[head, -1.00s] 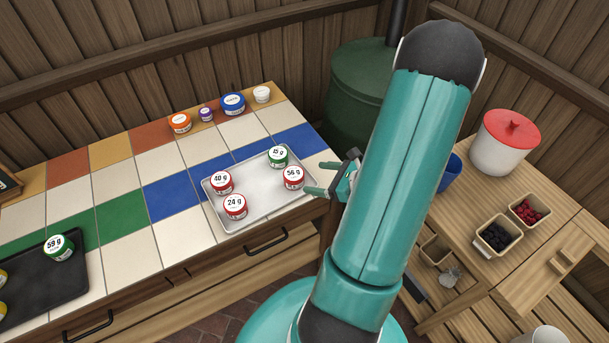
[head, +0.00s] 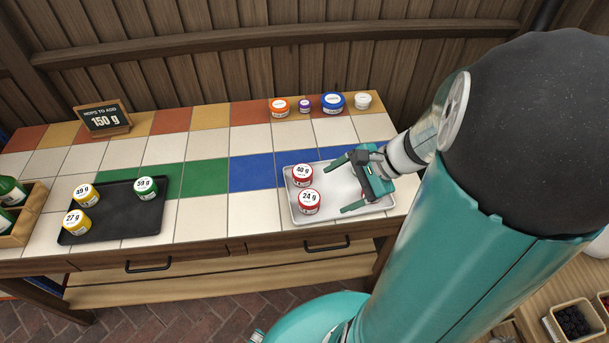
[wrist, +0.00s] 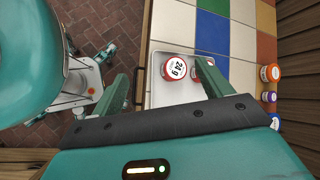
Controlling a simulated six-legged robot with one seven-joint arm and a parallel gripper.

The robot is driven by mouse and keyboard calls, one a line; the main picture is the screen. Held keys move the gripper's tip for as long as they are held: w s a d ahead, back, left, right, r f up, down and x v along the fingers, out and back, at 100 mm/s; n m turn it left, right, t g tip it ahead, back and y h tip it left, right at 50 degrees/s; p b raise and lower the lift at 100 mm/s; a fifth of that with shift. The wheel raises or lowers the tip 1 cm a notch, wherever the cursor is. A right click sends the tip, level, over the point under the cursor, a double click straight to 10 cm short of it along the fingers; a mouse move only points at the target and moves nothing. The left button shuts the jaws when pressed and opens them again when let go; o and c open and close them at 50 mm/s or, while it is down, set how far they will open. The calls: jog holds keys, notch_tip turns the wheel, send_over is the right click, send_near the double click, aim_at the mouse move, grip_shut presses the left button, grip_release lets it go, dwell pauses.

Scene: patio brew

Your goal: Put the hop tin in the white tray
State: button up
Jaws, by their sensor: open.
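The white tray (head: 300,218) lies on the tiled counter. Red-banded tins marked 40 g (head: 302,174) and 24 g (head: 309,201) stand in its left part; my gripper and arm cover its right part. In the wrist view the 24 g tin (wrist: 173,68) shows between the fingers, with another red tin (wrist: 203,70) partly behind one finger. My gripper (head: 345,184) is open and empty over the tray, right of these tins. A dark tray (head: 110,228) at left holds a green tin marked 59 g (head: 146,188) and yellow tins marked 49 g (head: 86,194) and 27 g (head: 77,222).
An orange jar (head: 279,108), a small purple jar (head: 305,106), a blue jar (head: 333,103) and a white jar (head: 362,101) stand at the back. A wooden crate (head: 30,215) holds green bottles. Tiles between the trays are clear.

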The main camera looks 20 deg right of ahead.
jog(key=s+a+r+n+h, duration=0.2)
jog(key=a+r+n+h, duration=0.1)
jog(key=a+r+n, duration=0.3)
jog(key=s+a+r+n+t+h, duration=0.1)
jog(key=s+a+r+n+h, duration=0.2)
jog(key=r+n, duration=0.5)
jog(key=a+n+h, duration=0.1)
jog(key=a+n, duration=0.1)
jog(key=shift+a+r+n, duration=0.15)
jog(key=shift+a+n, duration=0.15)
jog(key=shift+a, duration=0.05)
